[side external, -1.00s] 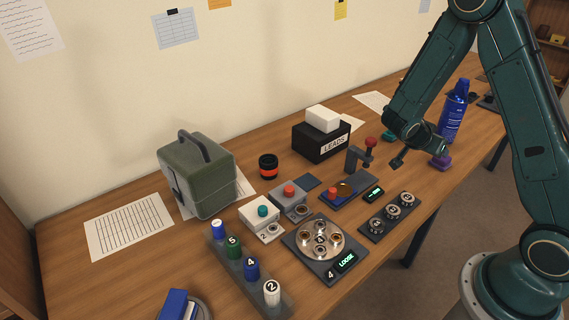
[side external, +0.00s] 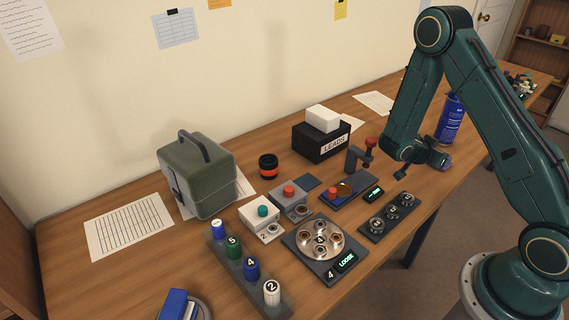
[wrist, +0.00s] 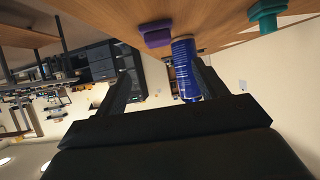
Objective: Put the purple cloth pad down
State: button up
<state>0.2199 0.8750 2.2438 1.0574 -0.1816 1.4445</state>
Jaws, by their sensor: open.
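The purple cloth pad (wrist: 157,34) shows in the wrist view, where the picture is upside down. It rests on the table just outside the line between my fingers, apart from them. In the side view, only a sliver of purple (side external: 446,164) shows at the end of my wrist; the rest is hidden. My gripper (wrist: 162,76) is open, with nothing between its fingers. In the side view my arm hides most of it.
A blue can (wrist: 185,68) stands beyond the pad, in line with the gap between my fingers. A teal piece (wrist: 266,14) sits on the table nearby. The LEADS box (side external: 321,140) and small fixtures, including a red-knobbed stand (side external: 356,160), occupy the table to the left.

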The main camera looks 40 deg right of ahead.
jog(key=shift+x, duration=3)
jog(key=shift+x, duration=2.55)
jog(key=shift+f, duration=0.1)
jog(key=c, duration=1.2)
notch_tip(320, 180, up, 20)
jog(key=shift+r, duration=0.1)
